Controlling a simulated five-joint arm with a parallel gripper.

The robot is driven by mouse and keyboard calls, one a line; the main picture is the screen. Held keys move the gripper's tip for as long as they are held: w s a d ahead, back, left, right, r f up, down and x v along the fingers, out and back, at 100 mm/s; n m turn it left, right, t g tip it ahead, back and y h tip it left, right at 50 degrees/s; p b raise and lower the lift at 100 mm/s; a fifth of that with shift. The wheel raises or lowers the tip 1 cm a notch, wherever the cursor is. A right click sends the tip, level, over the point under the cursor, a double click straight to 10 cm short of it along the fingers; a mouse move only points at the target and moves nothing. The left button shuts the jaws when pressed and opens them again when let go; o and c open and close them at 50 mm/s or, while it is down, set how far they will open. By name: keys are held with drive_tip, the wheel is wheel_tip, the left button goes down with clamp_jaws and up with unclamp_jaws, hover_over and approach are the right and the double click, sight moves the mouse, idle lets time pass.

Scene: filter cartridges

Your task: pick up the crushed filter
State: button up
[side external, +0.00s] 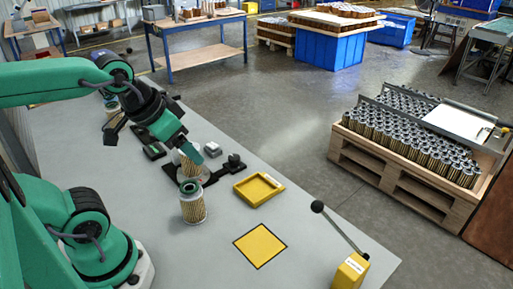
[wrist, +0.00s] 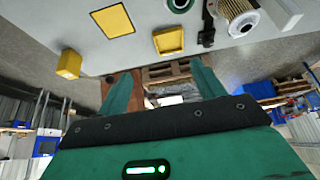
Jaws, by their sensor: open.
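A pleated filter cartridge (side external: 193,205) stands upright on the grey table, with a dark green top ring. A second pleated filter (side external: 187,166) is just behind it at the black fixture, partly hidden by my gripper. A pleated filter with a metal end also shows at the top right of the wrist view (wrist: 238,14). I cannot tell from these frames which filter is crushed. My gripper (side external: 190,150) is above the fixture, close to the second filter. In the wrist view my gripper (wrist: 163,84) has its two green fingers wide apart, with nothing between them.
A shallow yellow tray (side external: 258,190) lies right of the fixture. A flat yellow square (side external: 259,246) marks the table nearer the front. A yellow lever box (side external: 350,271) stands at the front right edge. A pallet of many filters (side external: 395,180) is off the table.

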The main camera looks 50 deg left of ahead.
drive_tip(key=shift+o, duration=1.2)
drive_tip(key=w+a+f+g, duration=0.1)
drive_tip(key=w+a+f, duration=0.2)
drive_tip(key=a, duration=0.3)
drive_tip(key=w+a+f+n+g, duration=0.1)
drive_tip(key=w+a+f+g, duration=0.1)
drive_tip(key=a, duration=0.4)
drive_tip(key=w+a+f+g, duration=0.2)
drive_tip(key=w+a+f, duration=0.2)
drive_tip(key=a+f, duration=0.1)
drive_tip(key=shift+w+a+f+n, duration=0.2)
drive_tip(key=shift+a+n, duration=0.2)
drive_tip(key=shift+a, duration=0.35)
drive_tip(key=shift+a+f+g, duration=0.2)
drive_tip(key=shift+g, duration=0.1)
drive_tip(key=shift+f, duration=0.1)
